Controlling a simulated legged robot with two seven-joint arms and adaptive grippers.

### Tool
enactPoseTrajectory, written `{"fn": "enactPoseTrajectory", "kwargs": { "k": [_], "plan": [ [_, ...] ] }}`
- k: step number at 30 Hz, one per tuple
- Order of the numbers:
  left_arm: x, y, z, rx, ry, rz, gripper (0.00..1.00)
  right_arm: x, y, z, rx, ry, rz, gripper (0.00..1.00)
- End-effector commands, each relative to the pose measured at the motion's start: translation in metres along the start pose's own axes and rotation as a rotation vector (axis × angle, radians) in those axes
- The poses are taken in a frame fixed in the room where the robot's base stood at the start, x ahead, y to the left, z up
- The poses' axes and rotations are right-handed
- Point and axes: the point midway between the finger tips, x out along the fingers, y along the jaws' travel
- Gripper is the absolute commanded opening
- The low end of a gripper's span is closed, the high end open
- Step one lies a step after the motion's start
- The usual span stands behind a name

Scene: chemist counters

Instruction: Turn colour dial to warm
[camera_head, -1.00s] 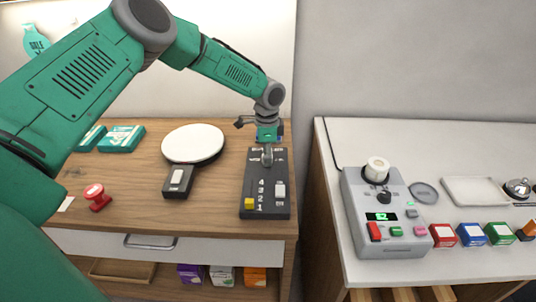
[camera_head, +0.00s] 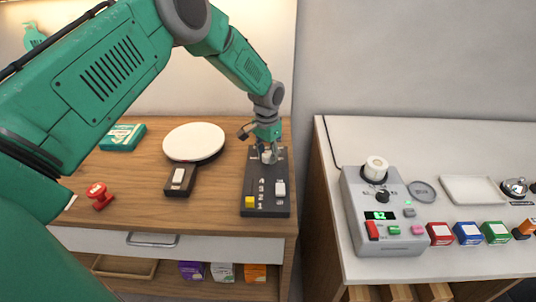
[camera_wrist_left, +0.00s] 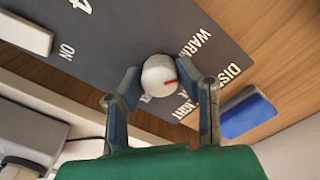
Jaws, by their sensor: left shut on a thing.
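A dark control panel (camera_head: 257,188) lies on the wooden counter, with a yellow block, a pale switch and white print on it. My left gripper (camera_head: 267,155) comes down from above and is shut on the dial, one finger on each side (camera_wrist_left: 160,84). The gripper partly hides the dial in the head view. My right gripper is not in view.
A round white plate-like disc (camera_head: 194,141) and a dark box with a pale switch (camera_head: 180,181) are left of the panel. A red stamp (camera_head: 99,195) stands farther left. A grey device (camera_head: 388,240) stands on the right counter, across a gap.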

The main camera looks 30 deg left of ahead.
Motion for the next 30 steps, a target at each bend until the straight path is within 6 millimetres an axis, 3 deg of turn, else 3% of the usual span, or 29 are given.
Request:
{"fn": "enactPoseTrajectory", "kwargs": {
  "k": [19, 20, 21, 30],
  "plan": [
    [0.0041, 0.0013, 0.0026, -0.048, -0.007, 0.002, 0.01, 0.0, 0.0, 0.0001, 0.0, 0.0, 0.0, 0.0],
    [0.0042, 0.0013, 0.0027, -0.048, -0.007, 0.002, 0.36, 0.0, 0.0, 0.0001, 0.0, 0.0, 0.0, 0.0],
    [0.004, 0.0013, 0.0026, -0.048, -0.007, 0.002, 0.5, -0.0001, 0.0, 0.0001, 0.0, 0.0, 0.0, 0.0],
    [0.0001, 0.001, 0.0021, -0.048, -0.002, 0.001, 0.5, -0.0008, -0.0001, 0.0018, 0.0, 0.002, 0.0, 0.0]
  ]
}}
